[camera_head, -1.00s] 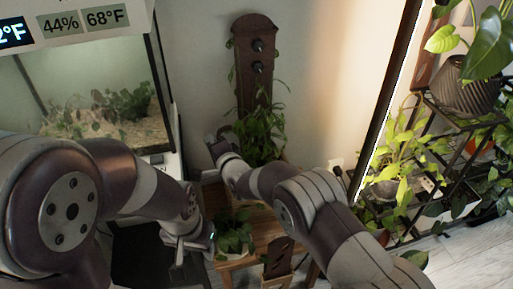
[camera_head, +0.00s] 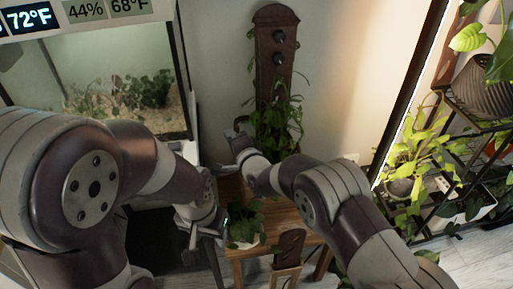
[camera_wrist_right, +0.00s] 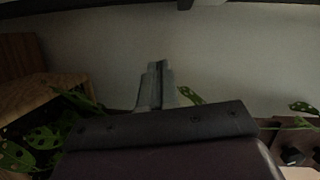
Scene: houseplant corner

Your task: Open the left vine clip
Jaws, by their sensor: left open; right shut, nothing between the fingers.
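A tall brown board (camera_head: 268,85) stands against the wall behind a leafy vine plant (camera_head: 279,125). Two dark round knobs, the upper (camera_head: 279,36) and the lower (camera_head: 278,58), sit on the board one above the other. I cannot make out which part is the left vine clip. My right gripper (camera_head: 232,134) is left of the vine plant; its fingers (camera_wrist_right: 157,86) are shut together and empty in the right wrist view, with leaves on both sides. My left gripper (camera_head: 208,234) is open and empty, low and left of a small potted plant (camera_head: 246,222).
A wooden stand (camera_head: 285,228) is below the vine plant, with a small wooden holder (camera_head: 286,265) in front. A glass terrarium (camera_head: 95,75) is at left. A black rack (camera_head: 450,165) with several plants is at right. The wall above is clear.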

